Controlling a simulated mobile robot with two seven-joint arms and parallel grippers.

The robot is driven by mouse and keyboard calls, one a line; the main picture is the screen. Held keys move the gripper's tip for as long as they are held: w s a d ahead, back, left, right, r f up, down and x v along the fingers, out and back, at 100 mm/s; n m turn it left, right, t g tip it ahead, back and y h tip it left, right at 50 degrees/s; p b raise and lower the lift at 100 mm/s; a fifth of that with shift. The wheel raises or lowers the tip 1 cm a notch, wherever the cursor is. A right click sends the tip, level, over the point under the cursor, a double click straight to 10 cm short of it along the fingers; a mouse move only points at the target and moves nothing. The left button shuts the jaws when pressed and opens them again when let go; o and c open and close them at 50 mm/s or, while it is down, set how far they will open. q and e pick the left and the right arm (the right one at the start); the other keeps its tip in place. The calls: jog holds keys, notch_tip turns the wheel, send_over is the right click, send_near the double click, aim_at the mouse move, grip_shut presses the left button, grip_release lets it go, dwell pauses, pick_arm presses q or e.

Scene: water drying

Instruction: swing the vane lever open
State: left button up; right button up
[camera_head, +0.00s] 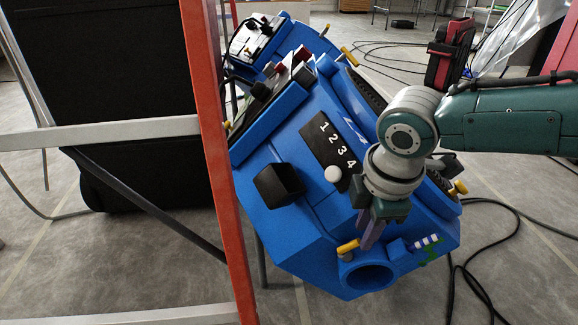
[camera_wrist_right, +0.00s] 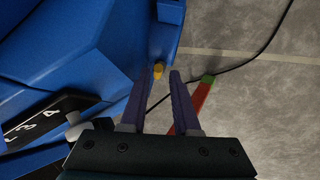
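The blue dryer-like machine (camera_head: 300,215) has several yellow-tipped levers; the frames do not label which one is the vane lever. One yellow lever (camera_head: 348,247) stands by the round opening at the machine's front, just left of my right gripper (camera_head: 370,236). In the right wrist view, a small yellow knob (camera_wrist_right: 158,70) shows at the blue machine's edge, between or just beyond the fingertips of my right gripper (camera_wrist_right: 160,80). Its purple fingers are apart, and nothing is visibly held. Contact with the knob cannot be told. My left gripper is not in view.
An orange-and-grey ladder (camera_head: 215,150) stands close at the left, before a large black case (camera_head: 110,90). A second blue machine (camera_head: 285,40) is behind. Black cables (camera_head: 505,240) lie on the grey floor at right. A white round knob (camera_head: 333,174) sits below the numbered panel.

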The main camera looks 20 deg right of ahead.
aim_at(359, 240)
jog(key=b+x, duration=0.1)
jog(key=x, duration=0.2)
jog(key=shift+w+a, duration=0.1)
jog(key=shift+f+b, duration=0.25)
jog(key=shift+b, duration=0.2)
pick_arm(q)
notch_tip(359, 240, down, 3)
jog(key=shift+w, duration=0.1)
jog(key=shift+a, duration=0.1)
pick_arm(e)
jog(key=shift+w, duration=0.1)
grip_shut()
